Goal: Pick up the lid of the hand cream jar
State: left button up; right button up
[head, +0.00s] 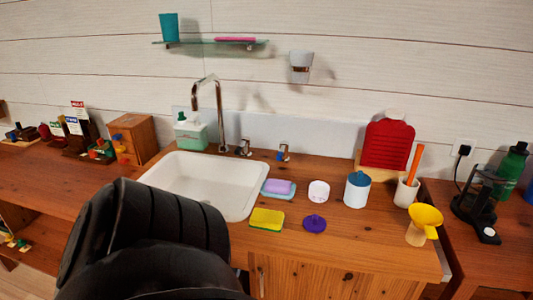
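A round purple lid (314,224) with a small raised edge lies flat on the wooden counter, right of the sink and near the front. A small white jar (319,191) stands just behind it; it looks like the hand cream jar, and the lid is apart from it. A large black part of my own arm fills the lower left of the head view and covers the front left of the sink area. No fingertips of either gripper show.
A yellow-green sponge (267,219) lies left of the lid, and a lilac soap (279,187) on a dish behind it. A blue-topped white canister (357,190) and a yellow funnel (424,218) stand to the right. The counter right of the lid is clear.

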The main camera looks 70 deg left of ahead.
aim_at(314, 222)
jog(key=z, duration=0.15)
jog(key=k, duration=0.3)
jog(key=u, duration=1.3)
